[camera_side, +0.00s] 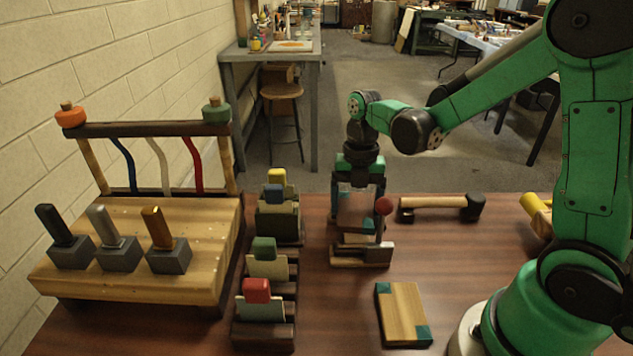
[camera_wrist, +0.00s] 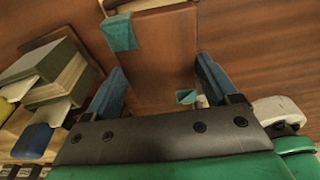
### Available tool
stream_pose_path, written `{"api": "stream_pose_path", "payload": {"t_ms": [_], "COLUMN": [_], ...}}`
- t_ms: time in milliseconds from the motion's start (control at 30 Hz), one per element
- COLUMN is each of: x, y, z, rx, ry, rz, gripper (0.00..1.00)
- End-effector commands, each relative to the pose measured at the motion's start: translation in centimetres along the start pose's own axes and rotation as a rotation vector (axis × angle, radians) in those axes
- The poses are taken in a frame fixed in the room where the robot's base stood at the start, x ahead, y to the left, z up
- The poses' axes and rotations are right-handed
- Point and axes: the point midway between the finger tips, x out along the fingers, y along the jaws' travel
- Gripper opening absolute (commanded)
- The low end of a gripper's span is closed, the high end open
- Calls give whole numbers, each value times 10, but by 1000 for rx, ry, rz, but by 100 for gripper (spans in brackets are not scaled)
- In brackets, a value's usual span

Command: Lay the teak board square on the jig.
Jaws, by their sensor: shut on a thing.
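My gripper (camera_side: 358,186) is shut on a reddish-brown board with teal corner patches, which I take as the teak board (camera_side: 354,208). In the wrist view the board (camera_wrist: 155,65) lies between the two blue fingers (camera_wrist: 160,92). The gripper holds the board over or just behind a small wooden-based fixture (camera_side: 347,262) with a grey plate and a red ball knob. A pale wooden slab (camera_side: 403,310) with two teal corners lies flat on the table, nearer the camera. I cannot tell which of these two is the jig, nor whether the board touches the fixture.
Several holders with coloured blocks (camera_side: 263,308) stand in a row to the left. A wooden rack (camera_side: 205,220) with several handled tools is farther left. A mallet (camera_side: 440,207) lies at the back right. The table (camera_side: 460,255) is bare right of the fixture.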

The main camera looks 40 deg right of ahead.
Motion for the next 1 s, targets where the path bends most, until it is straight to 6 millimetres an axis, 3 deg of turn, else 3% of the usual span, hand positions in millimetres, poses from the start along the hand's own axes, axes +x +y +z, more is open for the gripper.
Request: {"api": "stream_pose_path", "payload": {"t_ms": [433, 867, 900, 933, 1000], "x": [35, 40, 40, 40, 40], "y": [-5, -5, -5, -5, -5], "z": [5, 5, 5, 5, 5], "rx": [-97, -96, -96, -96, -96], "ry": [5, 5, 5, 5, 5], "rz": [-11, -11, -11, -11, -11], "gripper": [28, 28, 89, 98, 100]}}
